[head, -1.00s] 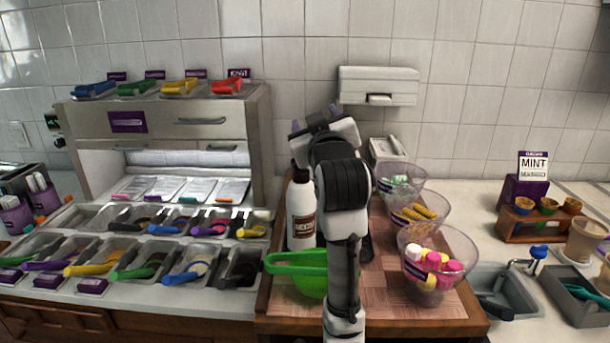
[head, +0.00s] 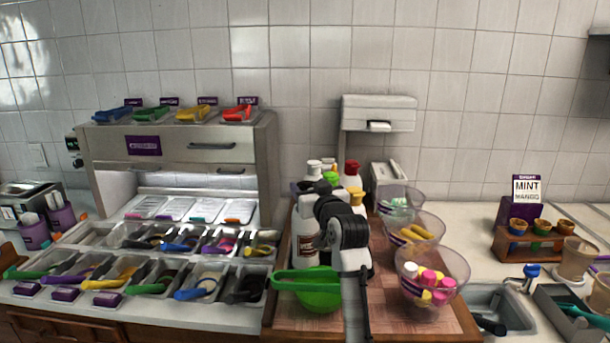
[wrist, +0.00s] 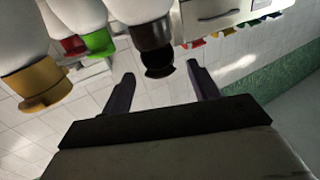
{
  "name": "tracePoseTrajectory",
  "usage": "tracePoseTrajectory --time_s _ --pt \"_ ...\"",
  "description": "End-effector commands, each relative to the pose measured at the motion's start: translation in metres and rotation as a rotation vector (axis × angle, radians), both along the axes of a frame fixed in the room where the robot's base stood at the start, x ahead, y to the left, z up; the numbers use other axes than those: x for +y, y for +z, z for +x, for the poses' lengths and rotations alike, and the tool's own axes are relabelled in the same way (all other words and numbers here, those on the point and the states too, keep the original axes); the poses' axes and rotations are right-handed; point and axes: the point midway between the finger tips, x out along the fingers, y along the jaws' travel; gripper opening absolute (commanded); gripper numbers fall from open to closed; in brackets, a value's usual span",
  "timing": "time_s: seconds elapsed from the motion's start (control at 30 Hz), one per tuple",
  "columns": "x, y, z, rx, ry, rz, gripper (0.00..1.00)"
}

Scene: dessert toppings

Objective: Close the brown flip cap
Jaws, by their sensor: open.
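The dark brown flip cap (wrist: 150,36) shows in the wrist view on a white bottle, which appears upside down there. Its round lid (wrist: 158,66) stands open, tipped away from the cap body. My gripper (wrist: 162,71) is open, with its two purple fingers spread on either side of the lid in the picture and nothing between them visibly gripped. I cannot tell whether a finger touches the lid. In the head view a white bottle with a brown label (head: 305,238) stands left of my arm; my arm hides my fingers and the brown cap there.
Bottles with red (wrist: 73,45), green (wrist: 100,42) and gold (wrist: 45,84) caps stand close beside the brown one. A green strainer (head: 308,290) lies in front. Clear bowls of sweets (head: 432,285) line the right side, and topping trays fill the left counter.

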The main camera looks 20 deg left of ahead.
Motion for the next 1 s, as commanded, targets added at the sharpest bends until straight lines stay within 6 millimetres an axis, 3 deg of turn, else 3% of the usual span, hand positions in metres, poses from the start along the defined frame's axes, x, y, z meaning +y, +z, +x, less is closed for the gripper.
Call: tracePoseTrajectory --time_s 0.23,0.63,1.0 --pt "0.021 0.001 0.026 0.0 0.0 -0.001 0.6" --pt "0.026 0.0 0.032 -0.001 -0.001 -0.001 0.6" --pt "0.025 0.0 0.032 -0.001 -0.001 -0.001 0.16"
